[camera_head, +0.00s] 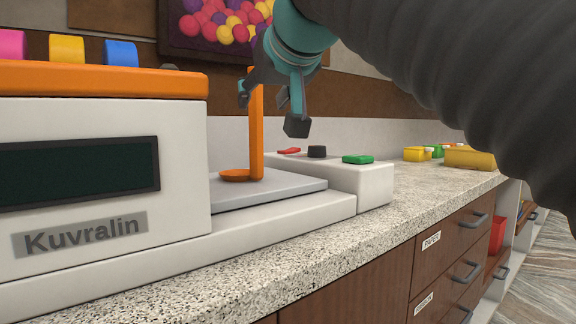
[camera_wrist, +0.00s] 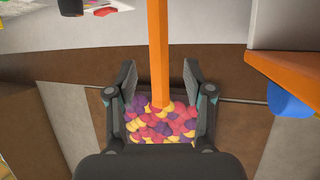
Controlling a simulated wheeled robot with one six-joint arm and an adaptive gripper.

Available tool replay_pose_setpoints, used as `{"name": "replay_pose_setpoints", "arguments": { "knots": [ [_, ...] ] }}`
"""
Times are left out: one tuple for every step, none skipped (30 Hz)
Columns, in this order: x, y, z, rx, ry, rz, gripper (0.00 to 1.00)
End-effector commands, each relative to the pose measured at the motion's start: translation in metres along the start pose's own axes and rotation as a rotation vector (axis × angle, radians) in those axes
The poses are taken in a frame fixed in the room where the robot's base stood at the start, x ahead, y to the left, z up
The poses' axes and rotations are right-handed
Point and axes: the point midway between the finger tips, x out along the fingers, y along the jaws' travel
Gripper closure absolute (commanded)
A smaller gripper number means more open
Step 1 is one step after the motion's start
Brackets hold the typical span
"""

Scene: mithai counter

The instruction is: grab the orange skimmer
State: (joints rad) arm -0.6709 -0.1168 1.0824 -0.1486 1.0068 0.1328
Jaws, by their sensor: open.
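The orange skimmer (camera_head: 256,135) stands upright on the grey plate (camera_head: 290,184) of the white Kuvralin machine, its round flat end down and its handle up. My gripper (camera_head: 270,108) is at the upper part of the handle, open. In the wrist view the orange handle (camera_wrist: 158,45) comes down from the top edge between the two open fingers of my gripper (camera_wrist: 160,80), with a gap on each side. The skimmer's flat end is out of the wrist view.
The white Kuvralin machine (camera_head: 100,190), with an orange top and coloured knobs, stands close on the left. A white control box (camera_head: 365,185) with red, black and green buttons is right of the plate. Yellow containers (camera_head: 468,158) stand farther along the speckled counter (camera_head: 400,215).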

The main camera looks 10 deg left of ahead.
Motion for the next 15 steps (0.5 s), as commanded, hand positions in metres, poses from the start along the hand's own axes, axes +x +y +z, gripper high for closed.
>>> {"name": "replay_pose_setpoints", "arguments": {
  "knots": [
    [0.007,0.0,0.0,0.0,0.0,0.0,0.48],
    [0.011,0.0,0.0,0.0,0.0,0.0,0.48],
    [0.015,0.0,0.0,0.0,0.0,0.0,0.48],
    [0.017,0.0,0.0,0.0,0.0,-0.001,0.48],
    [0.019,0.0,0.0,0.0,0.0,-0.001,0.48],
    [0.02,-0.001,0.0,0.0,0.0,-0.001,0.48],
    [0.021,-0.001,0.0,-0.001,0.001,-0.002,0.48],
    [0.022,-0.001,0.0,-0.001,0.001,-0.002,0.48],
    [0.023,-0.001,0.001,-0.001,0.001,-0.002,0.48],
    [0.025,-0.001,0.001,-0.001,0.001,-0.002,0.48],
    [0.027,-0.001,0.002,-0.001,0.001,-0.003,0.48],
    [0.03,-0.002,0.004,-0.002,0.0,-0.003,0.48],
    [0.034,-0.002,0.005,-0.002,0.0,-0.003,0.48],
    [0.037,-0.002,0.006,-0.002,-0.001,-0.003,0.48],
    [0.043,-0.001,0.009,-0.002,-0.002,-0.003,0.48]
  ]
}}
